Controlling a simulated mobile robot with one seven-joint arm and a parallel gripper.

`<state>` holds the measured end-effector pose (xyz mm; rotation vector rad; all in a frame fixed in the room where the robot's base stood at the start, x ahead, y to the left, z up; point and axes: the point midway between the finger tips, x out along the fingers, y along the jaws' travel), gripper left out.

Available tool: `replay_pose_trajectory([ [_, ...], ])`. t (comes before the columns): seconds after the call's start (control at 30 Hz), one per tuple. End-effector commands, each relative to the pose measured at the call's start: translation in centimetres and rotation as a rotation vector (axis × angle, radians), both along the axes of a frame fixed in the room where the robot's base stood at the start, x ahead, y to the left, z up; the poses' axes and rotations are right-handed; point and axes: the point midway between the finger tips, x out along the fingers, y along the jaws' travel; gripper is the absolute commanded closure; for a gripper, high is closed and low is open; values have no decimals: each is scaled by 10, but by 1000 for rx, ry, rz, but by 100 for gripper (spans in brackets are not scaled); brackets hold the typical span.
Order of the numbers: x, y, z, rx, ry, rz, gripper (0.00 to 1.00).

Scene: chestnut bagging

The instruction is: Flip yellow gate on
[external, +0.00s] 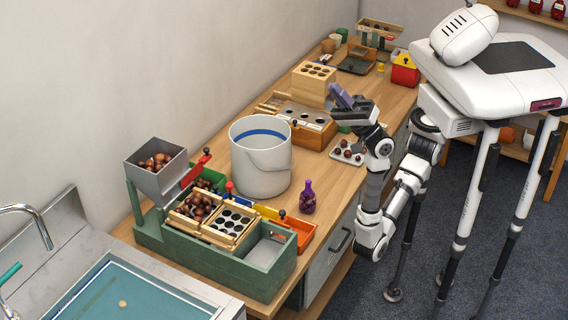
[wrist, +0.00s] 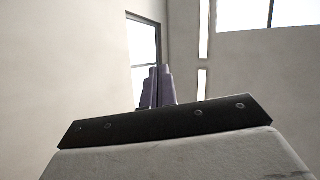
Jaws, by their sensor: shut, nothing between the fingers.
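The yellow gate (external: 266,211) shows in the external view as a low yellow strip on the green chestnut station (external: 225,258), between a blue piece and an orange tray. A dark knob (external: 282,214) stands at its right end; I cannot tell whether it belongs to the gate, nor which way the gate is set. My gripper (external: 340,95) is raised above the table, well to the right of and behind the gate. Its purple fingers (wrist: 156,88) are shut and empty, and point up toward the wall and window in the wrist view.
A large white bucket (external: 261,165) stands behind the station. A purple bottle (external: 308,197) stands beside the orange tray (external: 302,232). A grey hopper (external: 156,168) of chestnuts rises at the left. A wooden box (external: 305,122) and small tray (external: 347,152) lie near my arm.

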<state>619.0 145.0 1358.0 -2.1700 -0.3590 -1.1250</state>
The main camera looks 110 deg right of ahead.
Motion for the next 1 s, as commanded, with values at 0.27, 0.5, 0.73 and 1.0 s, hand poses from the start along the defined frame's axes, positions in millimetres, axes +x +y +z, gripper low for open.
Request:
replay_pose_trajectory([
  [0.27,107,-197,-109,738,506,-70,100],
  [0.5,128,-270,-278,1557,868,-70,100],
  [0.73,112,-243,-385,2176,1116,-125,100],
  [1.0,99,-219,-413,2421,1220,-189,100],
])
